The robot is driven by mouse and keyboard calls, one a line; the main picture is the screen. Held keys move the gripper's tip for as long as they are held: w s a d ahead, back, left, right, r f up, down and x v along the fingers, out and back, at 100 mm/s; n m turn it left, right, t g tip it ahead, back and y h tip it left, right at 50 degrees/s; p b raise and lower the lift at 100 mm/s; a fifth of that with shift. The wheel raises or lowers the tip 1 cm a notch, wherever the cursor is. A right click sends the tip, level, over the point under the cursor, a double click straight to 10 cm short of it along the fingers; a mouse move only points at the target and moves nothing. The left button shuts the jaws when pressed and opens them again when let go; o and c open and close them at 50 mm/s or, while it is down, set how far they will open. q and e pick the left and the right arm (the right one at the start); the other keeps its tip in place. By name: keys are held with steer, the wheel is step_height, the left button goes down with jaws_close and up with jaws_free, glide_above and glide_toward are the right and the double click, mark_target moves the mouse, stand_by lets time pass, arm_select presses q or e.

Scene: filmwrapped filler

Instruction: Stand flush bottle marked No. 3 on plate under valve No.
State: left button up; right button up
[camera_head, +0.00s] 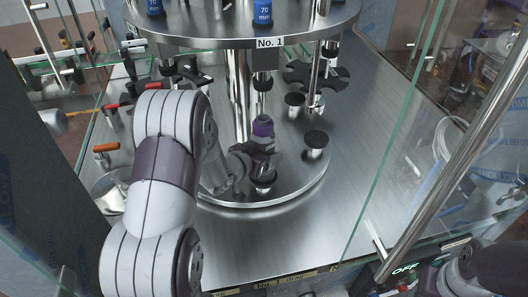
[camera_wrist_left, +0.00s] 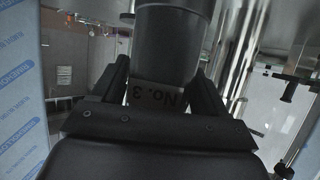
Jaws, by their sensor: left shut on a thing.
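In the left wrist view the dark cylindrical bottle (camera_wrist_left: 174,45) sits between the fingers of the gripper (camera_wrist_left: 165,85), and an upside-down "No. 3" label shows there. The plate (camera_head: 264,178) at the front of the turntable is just under the gripper; whether the bottle touches it I cannot tell. The valve label above reads No. 1 (camera_head: 270,43). No valve label No. 3 is readable.
Steel columns rise behind the bottle. Glass guards (camera_head: 385,160) enclose the bench, whose right front is bare.

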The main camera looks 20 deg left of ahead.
arm_select(q)
steer(key=shift+f, duration=0.2)
stand_by(0.6)
steer(key=o, duration=1.6)
steer(key=shift+s+f, duration=0.1)
steer(key=shift+o, duration=0.2)
steer(key=b+v, duration=0.1)
steer(key=v, duration=1.1)
steer(key=shift+s+r+b, duration=0.25)
steer(key=shift+b, duration=0.1)
